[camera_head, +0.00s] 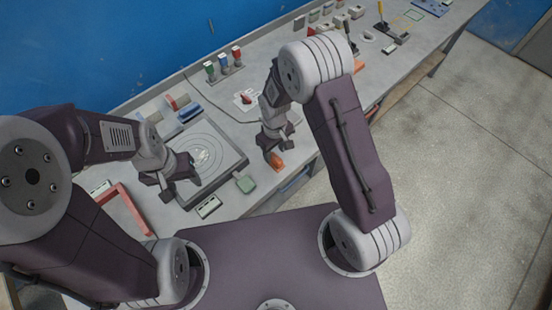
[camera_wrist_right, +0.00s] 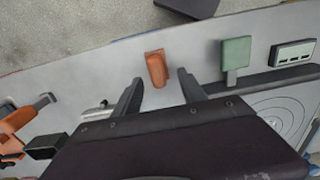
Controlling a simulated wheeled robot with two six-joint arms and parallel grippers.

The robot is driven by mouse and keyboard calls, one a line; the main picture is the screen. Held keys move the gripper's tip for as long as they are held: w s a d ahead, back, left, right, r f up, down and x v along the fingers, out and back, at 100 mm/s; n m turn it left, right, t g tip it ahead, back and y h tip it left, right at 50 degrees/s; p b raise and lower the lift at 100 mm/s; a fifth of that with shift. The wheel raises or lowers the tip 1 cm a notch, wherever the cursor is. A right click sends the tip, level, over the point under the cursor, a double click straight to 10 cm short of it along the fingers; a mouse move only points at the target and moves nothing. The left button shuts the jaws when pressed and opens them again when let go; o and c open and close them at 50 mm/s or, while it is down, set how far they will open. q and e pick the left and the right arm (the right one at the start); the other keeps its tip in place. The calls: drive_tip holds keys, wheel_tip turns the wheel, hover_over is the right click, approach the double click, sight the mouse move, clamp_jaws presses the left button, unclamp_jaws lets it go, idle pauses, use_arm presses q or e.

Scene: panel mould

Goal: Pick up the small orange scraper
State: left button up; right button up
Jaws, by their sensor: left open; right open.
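The small orange scraper (camera_head: 277,161) lies on the grey bench near its front edge, just below my right gripper in the head view. In the right wrist view the orange scraper (camera_wrist_right: 157,68) sits beyond and between the fingertips, with clear space on both sides. My right gripper (camera_head: 274,148) is open and empty; its two fingers also show in the right wrist view (camera_wrist_right: 158,85). My left gripper (camera_head: 168,186) is open over the left part of the bench, by the square plate with rings.
A green scraper-like piece (camera_head: 245,184) and a small white block with dark slots (camera_head: 208,207) lie near the front edge. The square ringed plate (camera_head: 232,142) is left of the scraper. Several coloured bottles (camera_head: 223,62) stand behind. A red frame (camera_head: 122,196) is at left.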

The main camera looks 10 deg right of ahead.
sight(276, 158)
drive_tip(key=shift+w+f, duration=0.15)
drive_tip(key=shift+f, duration=0.35)
drive_tip(key=shift+f+p, duration=0.3)
drive_tip(key=f, duration=0.2)
drive_tip(key=f+p, duration=0.1)
drive_tip(key=f, duration=0.1)
drive_tip(key=shift+d, duration=0.2)
drive_tip(key=shift+w+f, duration=0.1)
drive_tip(key=shift+f, duration=0.15)
clamp_jaws()
drive_tip(key=shift+r, duration=0.15)
